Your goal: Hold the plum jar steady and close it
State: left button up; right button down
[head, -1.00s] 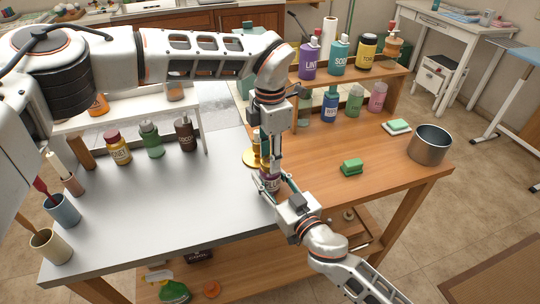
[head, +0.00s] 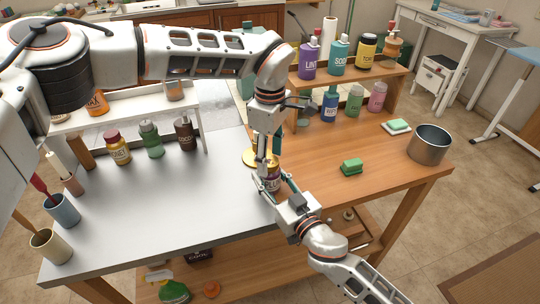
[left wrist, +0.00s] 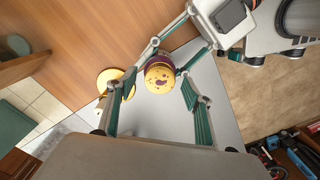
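The plum jar (head: 272,184) has a purple body and stands upright near the table's front edge. In the left wrist view its round yellow, speckled top (left wrist: 160,78) shows between my left fingers; I cannot tell how tightly that top sits. My right gripper (head: 269,186) comes in from the lower right and is shut around the jar's body. My left gripper (head: 267,166) points down over the jar. Its teal-padded fingers (left wrist: 158,88) are open, on either side of the top and apart from it. In the head view the fingers partly hide the jar's top.
A gold disc (head: 250,158) lies just behind the jar, with a small yellow item partly on it in the wrist view. Several bottles stand on and under the shelf (head: 349,75).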

pick_arm(q)
notch_tip(320, 180, up, 12)
dwell(0.6)
pick_arm(e)
jog(key=c, duration=1.2)
grip_release()
jog(key=shift+c, duration=0.2)
jog(key=v, duration=1.2)
